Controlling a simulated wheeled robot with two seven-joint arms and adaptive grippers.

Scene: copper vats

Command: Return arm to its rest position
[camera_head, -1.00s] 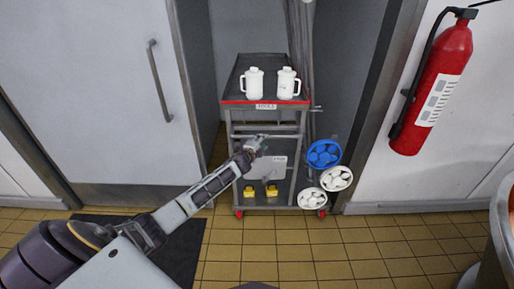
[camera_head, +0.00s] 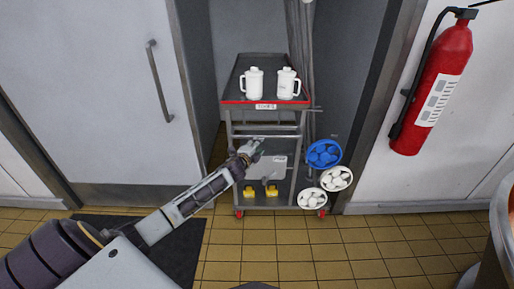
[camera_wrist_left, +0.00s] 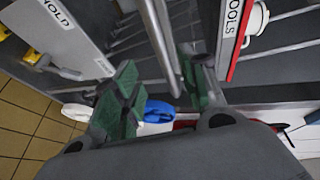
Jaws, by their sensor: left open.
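My left arm (camera_head: 185,203) reaches in from the lower left in the head view. Its gripper (camera_head: 253,148) is in front of the middle of the grey tool cart (camera_head: 235,80), below the top tray. In the left wrist view the gripper (camera_wrist_left: 160,85) has its green-padded fingers apart, with nothing held between them. A cart rail shows beyond the fingers; whether they touch it I cannot tell. My right gripper is not in view.
A fire extinguisher (camera_head: 433,90) hangs at right.

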